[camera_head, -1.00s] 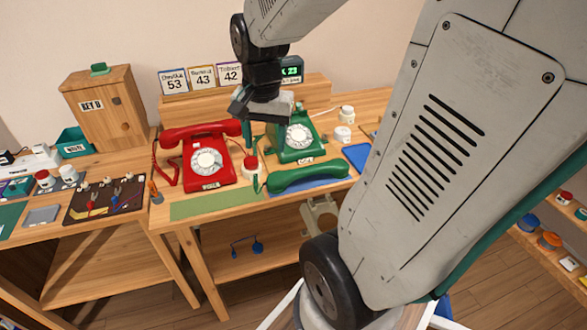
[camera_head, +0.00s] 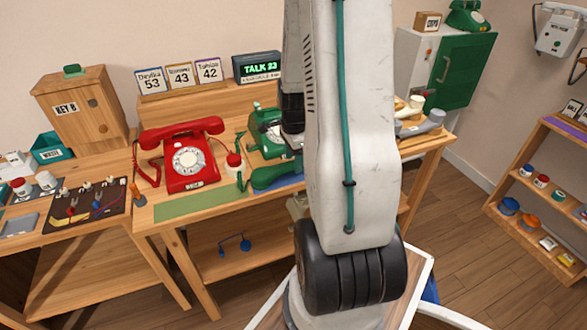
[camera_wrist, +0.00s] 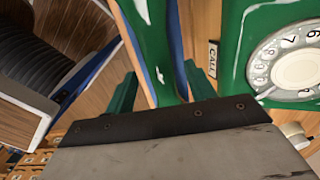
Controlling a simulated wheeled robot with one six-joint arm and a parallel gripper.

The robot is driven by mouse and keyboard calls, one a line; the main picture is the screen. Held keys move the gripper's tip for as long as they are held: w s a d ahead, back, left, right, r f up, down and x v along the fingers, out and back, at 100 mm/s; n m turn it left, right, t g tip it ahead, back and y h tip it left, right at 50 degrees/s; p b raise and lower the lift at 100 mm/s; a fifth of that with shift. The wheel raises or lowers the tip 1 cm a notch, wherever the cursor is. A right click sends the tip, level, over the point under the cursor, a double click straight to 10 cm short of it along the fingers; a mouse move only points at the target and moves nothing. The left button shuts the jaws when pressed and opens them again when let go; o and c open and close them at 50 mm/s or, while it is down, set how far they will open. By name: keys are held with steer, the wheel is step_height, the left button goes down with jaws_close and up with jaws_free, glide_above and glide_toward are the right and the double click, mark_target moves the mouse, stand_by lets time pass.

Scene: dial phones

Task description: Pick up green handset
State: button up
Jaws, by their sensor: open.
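The green handset (camera_head: 272,176) lies along the front of the table, before the green dial phone (camera_head: 267,132). My arm hides its right part in the head view. In the wrist view, the handset (camera_wrist: 152,38) runs down between the two green fingers of my gripper (camera_wrist: 162,88), one finger on each side. The gripper is open; I cannot tell whether either finger touches the handset. The green phone's body (camera_wrist: 236,55), with its white dial and CALL label, is to the right in the wrist view. The gripper is mostly hidden behind my arm in the head view.
A red phone (camera_head: 185,157) with its handset on stands left of the green one. A small red-topped white jar (camera_head: 234,161) stands between them. A blue mat (camera_head: 290,183) lies under the handset. A green mat (camera_head: 200,202) lies bare at the table's front left.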

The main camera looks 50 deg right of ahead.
steer(key=shift+f, duration=1.35)
jaws_close()
steer(key=shift+r, duration=0.15)
